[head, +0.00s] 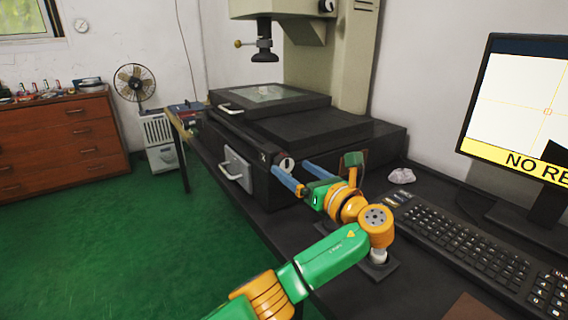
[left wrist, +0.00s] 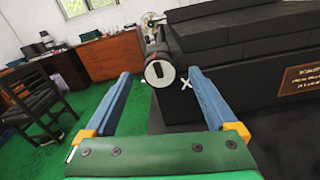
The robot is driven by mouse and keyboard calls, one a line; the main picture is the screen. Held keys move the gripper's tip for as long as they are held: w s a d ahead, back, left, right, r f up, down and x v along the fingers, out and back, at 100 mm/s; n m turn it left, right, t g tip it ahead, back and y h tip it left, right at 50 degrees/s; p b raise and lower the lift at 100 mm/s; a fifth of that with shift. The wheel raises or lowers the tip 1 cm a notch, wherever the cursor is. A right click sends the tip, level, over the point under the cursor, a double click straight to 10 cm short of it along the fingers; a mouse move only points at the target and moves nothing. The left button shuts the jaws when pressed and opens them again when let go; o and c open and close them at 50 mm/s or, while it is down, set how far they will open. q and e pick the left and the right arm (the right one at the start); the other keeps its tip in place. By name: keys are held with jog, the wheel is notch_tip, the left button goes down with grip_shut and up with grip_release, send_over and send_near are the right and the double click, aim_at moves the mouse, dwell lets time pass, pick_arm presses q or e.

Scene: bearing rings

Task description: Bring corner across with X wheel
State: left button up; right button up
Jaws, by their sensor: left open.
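The X wheel (head: 286,164) is a small dark knob with a pale face on the front of the black measuring machine, beside a white X mark (head: 263,157). My left gripper (head: 290,168) is open, its blue fingers pointing at the wheel. In the left wrist view the X wheel (left wrist: 160,70) appears between the two fingertips; I cannot tell whether they touch it. A small pale part (head: 264,90) lies on the glass stage (head: 285,97). The monitor (head: 520,85) shows thin yellow crosslines with a small orange square and a yellow band reading "NO RE", partly hidden.
The machine's optical head (head: 264,45) hangs above the stage. A fan (head: 134,83) and wooden drawers (head: 60,145) stand at the left, beyond open green floor.

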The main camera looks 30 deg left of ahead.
aim_at(288, 166)
pick_arm(q)
jog(key=x, duration=0.3)
jog(key=shift+a+f, duration=0.1)
jog(key=shift+a, duration=0.05)
jog(key=c, duration=1.3)
jog(key=shift+c, duration=0.3)
jog(key=n+p, duration=0.3)
jog(key=shift+n, duration=0.8)
pick_arm(e)
jog(key=r, duration=0.1)
jog(key=s+a+r, duration=0.1)
jog(key=shift+s+r, duration=0.3)
jog(key=shift+r, duration=0.05)
pick_arm(q)
jog(key=o, duration=1.4)
jog(key=shift+c, duration=0.2)
pick_arm(e)
jog(key=shift+w+d, duration=0.15)
jog(key=shift+d, duration=0.1)
